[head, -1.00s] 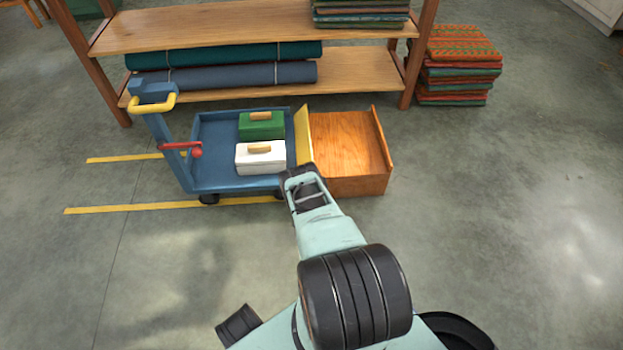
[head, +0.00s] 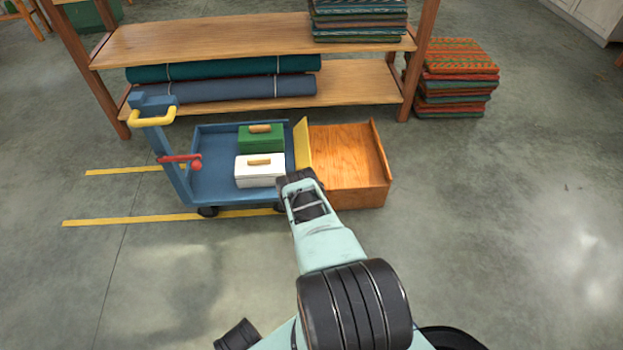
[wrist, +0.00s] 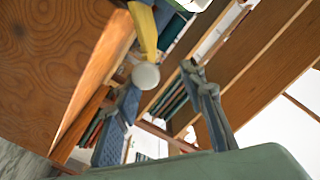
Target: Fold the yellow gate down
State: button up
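The yellow gate (head: 303,146) stands upright between the blue trolley (head: 215,192) and the orange wooden platform (head: 350,196). In the wrist view a yellow strip (wrist: 144,30), apparently the gate, is at upper centre, with a pale round knob (wrist: 146,75) just below it. My gripper (wrist: 161,82) has its two blue-grey fingers well apart, with the knob showing between their tips. I cannot tell whether the knob is within reach. In the head view my wrist is at the gate's near end and hides the fingers.
A green box (head: 261,142) and a white box (head: 260,172) sit on the trolley, left of the gate. A wooden shelf (head: 200,45) with rolled cloth stands behind. Folded textiles (head: 455,85) are stacked at the back right. Floor to the right is clear.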

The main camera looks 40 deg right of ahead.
notch_tip(320, 180, up, 8)
jog(key=shift+r, duration=0.25)
dwell(0.6)
